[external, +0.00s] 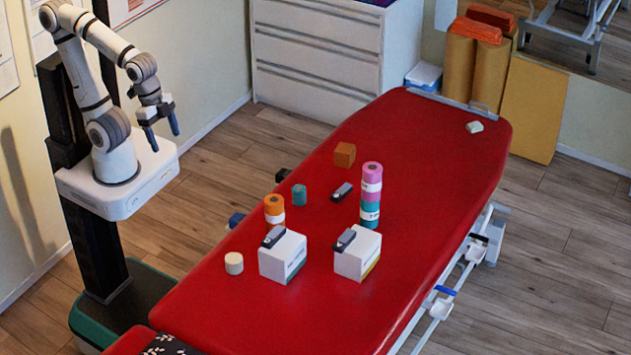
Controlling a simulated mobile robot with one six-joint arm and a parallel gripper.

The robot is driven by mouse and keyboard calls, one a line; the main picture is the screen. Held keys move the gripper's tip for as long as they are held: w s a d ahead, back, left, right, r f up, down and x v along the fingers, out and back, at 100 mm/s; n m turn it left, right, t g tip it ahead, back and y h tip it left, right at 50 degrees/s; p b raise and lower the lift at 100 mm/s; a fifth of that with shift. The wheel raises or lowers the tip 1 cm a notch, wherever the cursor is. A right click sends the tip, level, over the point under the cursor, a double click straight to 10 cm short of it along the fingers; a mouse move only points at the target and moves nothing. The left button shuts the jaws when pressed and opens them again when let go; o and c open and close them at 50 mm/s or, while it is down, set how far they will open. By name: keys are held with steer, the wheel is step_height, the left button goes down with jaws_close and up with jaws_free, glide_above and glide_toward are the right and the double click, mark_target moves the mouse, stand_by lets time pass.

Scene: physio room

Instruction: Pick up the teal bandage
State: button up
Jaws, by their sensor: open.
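The teal bandage (299,194) is a small upright roll on the red treatment table (430,150), near the table's left edge. It stands behind and to the right of an orange and white stack of rolls (274,209), apart from it. A second teal band shows within a taller pink, white and teal stack (371,195) to the right.
Two white boxes (283,258) (351,262), each with a dark object on top, stand in front of the rolls. A cream roll (234,263), a brown block (345,154) and a dark device (343,191) are nearby. The table's far part is mostly clear.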

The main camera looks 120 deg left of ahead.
steer(key=shift+c, duration=0.5)
steer(key=w+a+f+b, duration=0.6)
steer(key=w, duration=0.4)
steer(key=m+b, duration=0.2)
steer(key=b, duration=0.9)
glide_above(299, 188)
steer(key=s, duration=0.1)
steer(key=shift+h, duration=0.3)
step_height(299, 188, down, 24)
steer(key=shift+f, duration=0.2)
steer(key=x, duration=0.7)
steer(key=shift+s+a+f, duration=0.15)
steer(key=shift+s+f, duration=0.05)
steer(key=shift+f, duration=0.05)
steer(key=shift+c, duration=0.4)
